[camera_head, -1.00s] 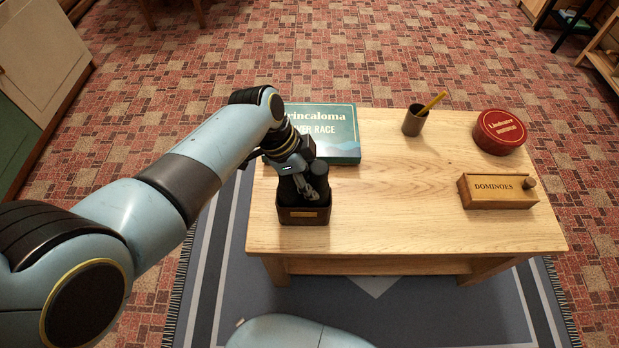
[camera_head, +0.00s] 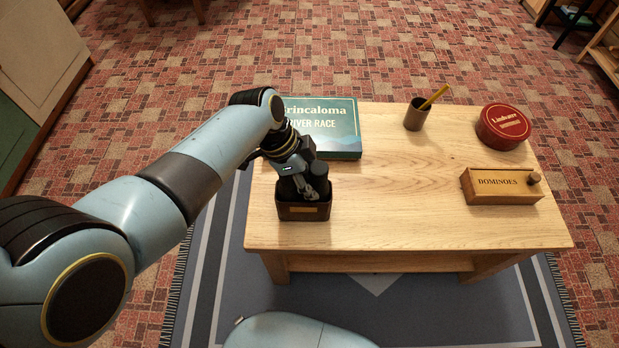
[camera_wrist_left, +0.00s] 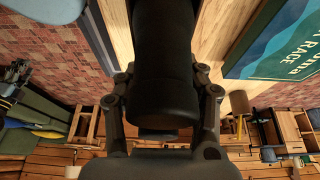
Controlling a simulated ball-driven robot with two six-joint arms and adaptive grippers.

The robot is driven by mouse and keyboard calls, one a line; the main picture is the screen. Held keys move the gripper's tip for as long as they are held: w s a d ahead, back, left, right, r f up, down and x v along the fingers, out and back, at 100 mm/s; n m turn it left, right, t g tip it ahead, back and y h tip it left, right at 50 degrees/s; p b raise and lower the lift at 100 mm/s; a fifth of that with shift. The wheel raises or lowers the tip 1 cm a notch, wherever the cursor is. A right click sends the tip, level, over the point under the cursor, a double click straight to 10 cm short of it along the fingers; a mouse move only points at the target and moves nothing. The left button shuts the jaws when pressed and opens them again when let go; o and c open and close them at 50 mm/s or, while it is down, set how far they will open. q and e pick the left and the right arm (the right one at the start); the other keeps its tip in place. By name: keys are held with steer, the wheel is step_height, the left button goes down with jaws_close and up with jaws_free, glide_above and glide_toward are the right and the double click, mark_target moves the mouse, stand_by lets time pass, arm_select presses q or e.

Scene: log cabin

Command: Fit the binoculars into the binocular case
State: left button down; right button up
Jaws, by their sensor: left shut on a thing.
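The binocular case (camera_head: 304,212) is a dark brown open-topped box with a small tan label, standing at the front left of the wooden table. The black binoculars (camera_head: 287,188) are upright with their lower part inside the case; its front wall hides their lower ends. My left gripper (camera_head: 308,187) is at the case mouth, shut on the binoculars. In the left wrist view the dark barrel of the binoculars (camera_wrist_left: 165,70) fills the middle between the two fingers. I cannot see how deep they sit. My right gripper is not in view.
A green game box (camera_head: 335,130) lies just behind the case. A cup with a pencil (camera_head: 415,115), a round red tin (camera_head: 502,127) and a dominoes box (camera_head: 497,186) stand to the right. The middle of the table (camera_head: 400,185) is clear.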

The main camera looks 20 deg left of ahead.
arm_select(q)
steer(key=shift+f+b, duration=0.45)
steer(key=shift+f, duration=0.15)
steer(key=c, duration=0.7)
jaws_free()
steer(key=v, duration=1.2)
steer(key=shift+s+r, duration=0.1)
